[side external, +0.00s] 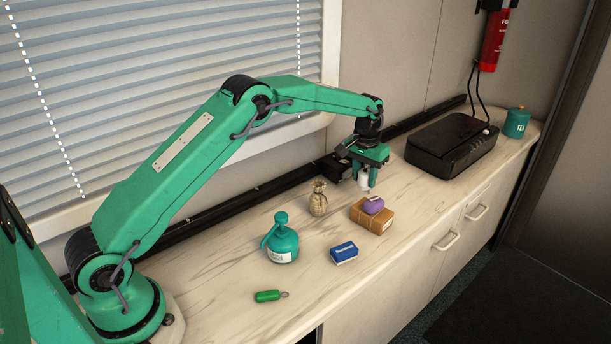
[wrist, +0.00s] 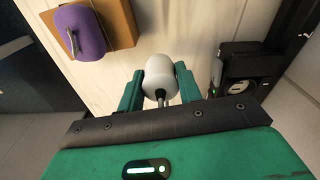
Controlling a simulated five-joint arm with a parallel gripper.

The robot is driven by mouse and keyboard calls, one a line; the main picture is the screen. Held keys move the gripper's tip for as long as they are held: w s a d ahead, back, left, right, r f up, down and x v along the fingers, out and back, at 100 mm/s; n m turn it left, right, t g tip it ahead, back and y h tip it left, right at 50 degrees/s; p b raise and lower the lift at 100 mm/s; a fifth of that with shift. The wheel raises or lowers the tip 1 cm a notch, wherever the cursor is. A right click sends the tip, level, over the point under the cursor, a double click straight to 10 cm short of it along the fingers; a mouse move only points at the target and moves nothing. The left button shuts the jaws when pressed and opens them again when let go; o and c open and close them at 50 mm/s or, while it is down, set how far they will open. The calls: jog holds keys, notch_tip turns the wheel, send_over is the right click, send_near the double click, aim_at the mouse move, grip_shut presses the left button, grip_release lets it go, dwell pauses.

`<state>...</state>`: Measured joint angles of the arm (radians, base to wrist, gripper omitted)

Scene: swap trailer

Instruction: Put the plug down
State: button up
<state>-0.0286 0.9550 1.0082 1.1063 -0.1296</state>
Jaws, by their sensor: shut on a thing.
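The white, rounded plug (wrist: 158,85) sits between the two green fingers of my gripper (wrist: 160,77) in the wrist view, with a thin dark metal part on its near side. My gripper (side external: 364,184) is shut on the plug (side external: 363,181) in the side view. It points down at the counter (side external: 330,265), behind the cardboard box. The plug appears to be just above the counter; the exact gap is hard to tell.
A purple object (side external: 373,205) lies on a cardboard box (side external: 372,217) close by. A black unit (side external: 335,168) is at the wall; a black case (side external: 450,145) lies farther right.

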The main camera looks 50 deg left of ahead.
aim_at(363, 187)
jog(key=shift+f, duration=2)
jog(key=shift+f, duration=0.1)
jog(key=o, duration=1.1)
jog(key=shift+c, duration=0.2)
jog(key=r, duration=1.1)
jog(key=shift+s+r, duration=0.2)
jog(key=shift+s, duration=0.2)
jog(key=shift+r, duration=0.4)
